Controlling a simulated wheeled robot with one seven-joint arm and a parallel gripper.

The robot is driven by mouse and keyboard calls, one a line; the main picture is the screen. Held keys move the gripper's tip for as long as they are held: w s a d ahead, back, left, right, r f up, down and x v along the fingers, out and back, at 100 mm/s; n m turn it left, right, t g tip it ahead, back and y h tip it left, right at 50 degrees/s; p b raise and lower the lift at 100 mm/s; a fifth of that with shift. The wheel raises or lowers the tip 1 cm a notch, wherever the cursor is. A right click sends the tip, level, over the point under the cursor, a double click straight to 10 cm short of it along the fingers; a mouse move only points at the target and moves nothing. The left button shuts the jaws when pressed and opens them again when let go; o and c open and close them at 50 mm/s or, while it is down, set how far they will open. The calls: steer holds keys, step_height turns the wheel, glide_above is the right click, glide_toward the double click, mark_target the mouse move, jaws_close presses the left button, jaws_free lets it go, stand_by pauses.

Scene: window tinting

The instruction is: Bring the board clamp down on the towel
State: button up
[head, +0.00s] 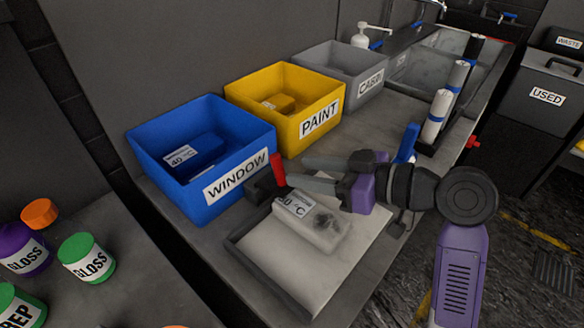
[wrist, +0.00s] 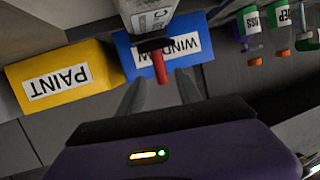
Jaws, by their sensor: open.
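A grey-white towel (head: 318,230) with a dark smudge and a "°C" label lies on the pale board (head: 292,272). Its labelled end is beside the board clamp (head: 263,188), a black body with a red lever (head: 277,168) standing up. The lever also shows in the wrist view (wrist: 159,68), with part of the towel (wrist: 150,17) beyond it. My gripper (head: 293,170) is open. Its fingers point at the lever, which appears between and just beyond the fingertips in the wrist view (wrist: 160,78). Contact cannot be told. My gripper hides part of the board's far side.
Blue WINDOW (head: 219,204), yellow PAINT (head: 297,139) and grey bins (head: 342,95) line the wall behind the board. Rolls (head: 437,115) stand right, near the sink. Several jars (head: 86,256) are at left.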

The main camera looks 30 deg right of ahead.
steer(key=shift+s+d+r, duration=0.15)
steer(key=shift+s+d, duration=0.05)
steer(key=shift+s, duration=0.15)
